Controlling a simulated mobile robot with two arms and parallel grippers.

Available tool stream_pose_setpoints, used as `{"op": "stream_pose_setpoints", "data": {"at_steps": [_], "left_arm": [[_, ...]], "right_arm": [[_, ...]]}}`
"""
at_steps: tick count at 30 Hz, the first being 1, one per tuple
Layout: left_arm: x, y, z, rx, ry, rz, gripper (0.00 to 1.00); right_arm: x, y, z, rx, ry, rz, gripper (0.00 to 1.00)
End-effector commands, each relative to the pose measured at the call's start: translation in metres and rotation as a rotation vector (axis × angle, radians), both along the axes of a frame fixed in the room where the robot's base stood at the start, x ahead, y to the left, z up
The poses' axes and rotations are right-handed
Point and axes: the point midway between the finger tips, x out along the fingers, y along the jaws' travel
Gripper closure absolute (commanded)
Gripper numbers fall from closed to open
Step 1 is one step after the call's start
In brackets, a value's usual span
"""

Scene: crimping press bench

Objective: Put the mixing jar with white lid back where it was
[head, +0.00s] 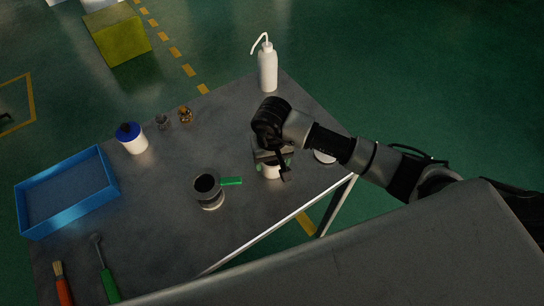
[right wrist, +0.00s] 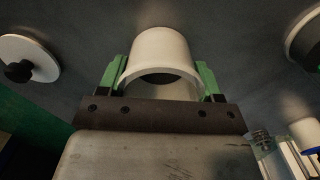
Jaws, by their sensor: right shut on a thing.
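My right gripper (head: 272,163) is shut on a white, open-topped jar (head: 272,172), near the right edge of the grey table. In the right wrist view, its green fingers (right wrist: 160,78) clasp the jar (right wrist: 160,48) from both sides, and its dark mouth faces the camera. I cannot tell whether its base touches the table. A white round lid with a black knob (right wrist: 28,58) lies apart from the jar; in the head view the lid (head: 325,157) is partly behind my right arm. My left gripper is not in view.
The grey table (head: 160,220) carries a dark cup with a green handle (head: 208,190), a white jar with a blue top (head: 132,138), two small jars (head: 185,114), a white squeeze bottle (head: 267,70), a blue tray (head: 68,219), a brush (head: 62,284) and a green-handled tool (head: 107,284).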

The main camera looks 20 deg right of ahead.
Motion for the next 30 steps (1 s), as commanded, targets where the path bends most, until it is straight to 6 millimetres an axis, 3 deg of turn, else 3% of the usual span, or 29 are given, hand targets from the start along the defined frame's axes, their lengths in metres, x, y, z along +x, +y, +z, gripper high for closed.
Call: {"op": "stream_pose_setpoints", "data": {"at_steps": [10,11,15,25,30], "left_arm": [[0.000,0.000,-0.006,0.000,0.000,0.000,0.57],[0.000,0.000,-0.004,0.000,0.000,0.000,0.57],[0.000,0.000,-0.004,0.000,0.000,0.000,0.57],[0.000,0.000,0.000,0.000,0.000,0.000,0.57],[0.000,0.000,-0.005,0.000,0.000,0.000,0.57]], "right_arm": [[0.000,0.000,-0.004,0.000,-0.002,0.001,0.65],[0.000,0.000,-0.003,0.000,-0.001,0.001,0.31],[0.000,0.000,-0.002,0.000,0.000,0.001,0.10],[0.000,0.000,0.001,0.001,0.000,0.000,0.10],[0.001,0.000,0.022,0.001,-0.006,0.003,0.10]]}}
